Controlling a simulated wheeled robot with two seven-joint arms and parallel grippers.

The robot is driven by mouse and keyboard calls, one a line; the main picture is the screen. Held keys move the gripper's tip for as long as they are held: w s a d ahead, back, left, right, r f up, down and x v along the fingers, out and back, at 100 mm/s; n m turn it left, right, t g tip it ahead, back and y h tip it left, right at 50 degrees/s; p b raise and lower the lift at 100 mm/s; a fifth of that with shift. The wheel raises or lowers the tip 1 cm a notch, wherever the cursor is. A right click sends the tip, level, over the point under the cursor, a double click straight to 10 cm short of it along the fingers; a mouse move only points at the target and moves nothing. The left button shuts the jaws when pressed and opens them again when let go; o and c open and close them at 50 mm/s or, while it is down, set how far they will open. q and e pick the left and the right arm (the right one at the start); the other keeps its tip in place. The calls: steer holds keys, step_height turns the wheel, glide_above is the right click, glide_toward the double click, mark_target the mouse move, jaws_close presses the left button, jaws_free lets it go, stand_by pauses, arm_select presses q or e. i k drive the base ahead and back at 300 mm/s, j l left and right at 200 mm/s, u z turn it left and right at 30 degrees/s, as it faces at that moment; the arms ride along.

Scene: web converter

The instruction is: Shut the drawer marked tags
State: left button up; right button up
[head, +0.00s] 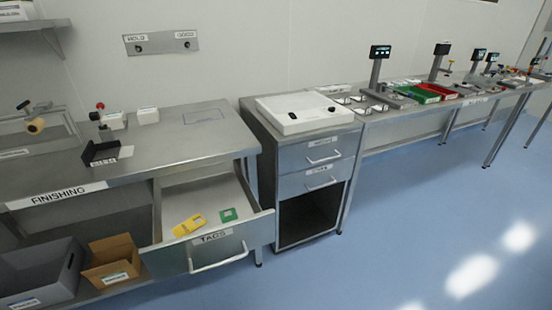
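The drawer marked TAGS (232,243) is pulled well out from under the right end of the steel bench marked FINISHING. Its front carries a white TAGS label (212,237) and a bar handle (218,261). Inside the drawer lie a yellow tool-like item (188,226) and a small green item (228,214). Neither of my grippers shows in the head view, so nothing of mine is seen touching the drawer.
A steel cabinet with two shut drawers (318,153) stands right of the open drawer. A grey bin (62,263) and a cardboard box (112,257) sit on the shelf to its left. Blue floor (400,230) is clear in front and to the right.

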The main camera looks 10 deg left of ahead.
mark_target(208, 191)
steer(key=i+u, duration=0.1)
steer(key=u, duration=0.7)
steer(key=k+u, duration=0.3)
steer(key=u, duration=0.15)
steer(key=i+j, duration=0.05)
